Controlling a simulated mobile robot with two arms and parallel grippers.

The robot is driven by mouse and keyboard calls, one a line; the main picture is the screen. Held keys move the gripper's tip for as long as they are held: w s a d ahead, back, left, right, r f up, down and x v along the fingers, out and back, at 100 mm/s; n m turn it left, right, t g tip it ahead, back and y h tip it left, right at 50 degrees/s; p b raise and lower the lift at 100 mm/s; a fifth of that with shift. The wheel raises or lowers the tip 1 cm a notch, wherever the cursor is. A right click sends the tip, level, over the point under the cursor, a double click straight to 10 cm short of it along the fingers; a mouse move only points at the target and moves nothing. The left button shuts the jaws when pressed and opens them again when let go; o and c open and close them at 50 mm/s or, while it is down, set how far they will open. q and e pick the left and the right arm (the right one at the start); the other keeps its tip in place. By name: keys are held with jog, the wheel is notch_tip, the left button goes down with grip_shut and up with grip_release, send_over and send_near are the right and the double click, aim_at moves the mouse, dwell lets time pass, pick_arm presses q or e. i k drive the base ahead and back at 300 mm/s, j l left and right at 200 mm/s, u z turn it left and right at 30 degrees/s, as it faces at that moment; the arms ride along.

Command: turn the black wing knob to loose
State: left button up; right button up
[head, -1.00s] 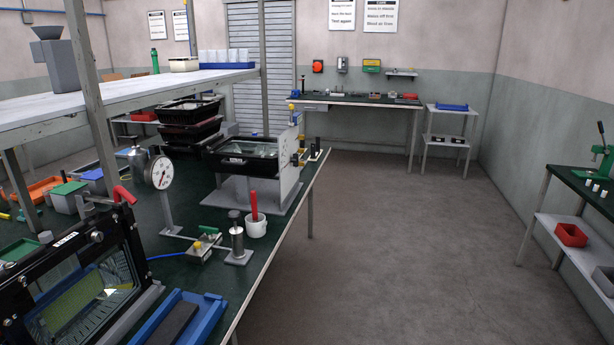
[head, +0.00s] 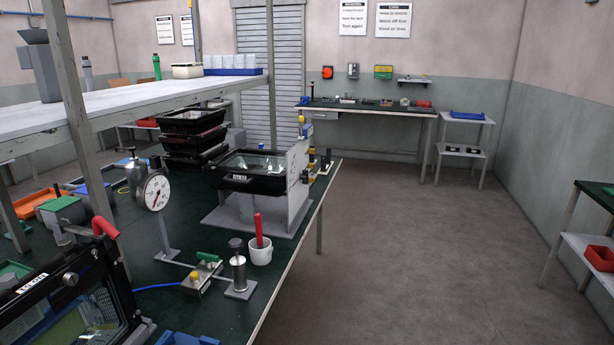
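A black floodlight housing (head: 262,179) with a glass front sits in a grey stand on the green bench, left of centre in the head view. An upright pale plate (head: 298,181) stands at its right side. Small dark and yellow parts (head: 311,163) show at the plate's right edge. They are too small to tell whether one is the black wing knob or how it is turned. Neither of my grippers is in view.
A dial gauge (head: 156,191), a white cup (head: 260,254) with a red handle in it, and a metal plunger (head: 239,272) stand before the fixture. Another housing (head: 70,305) is at lower left. Stacked black housings (head: 190,122) stand behind. The floor (head: 420,250) at right is clear.

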aim_at(304, 177)
jog(key=i+l+u, duration=0.2)
jog(key=i+l, duration=0.45)
jog(key=i+l+u, duration=0.15)
jog(key=i+l, duration=0.45)
jog(key=l, duration=0.15)
